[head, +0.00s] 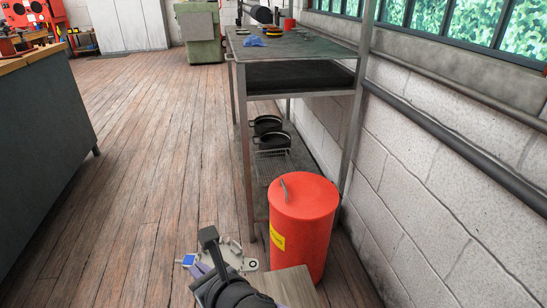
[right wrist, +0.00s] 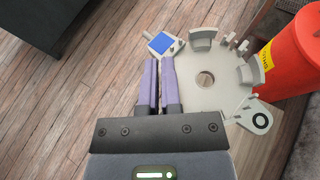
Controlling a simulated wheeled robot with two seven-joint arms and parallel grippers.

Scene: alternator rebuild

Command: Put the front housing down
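The front housing (right wrist: 213,92) is a pale grey, roughly round metal part with a central hole, raised curved walls and an ear with a dark ring. It also shows low in the head view (head: 240,263), partly hidden by my right gripper. My right gripper (right wrist: 160,66) has its two purple fingers nearly together at the housing's left edge. It appears shut on the housing, which overlaps both floor and wooden top in the picture. The exact contact is hard to see. A small grey piece with a blue square (right wrist: 160,43) shows at the housing's upper left. My left gripper is not in view.
A wooden top (head: 291,287) lies at the bottom, beside a red lidded bin (head: 304,222). A metal shelf unit (head: 300,47) with pans on its low shelf stands behind, along the brick wall. A dark bench (head: 40,150) is at left. The plank floor (head: 165,150) between is clear.

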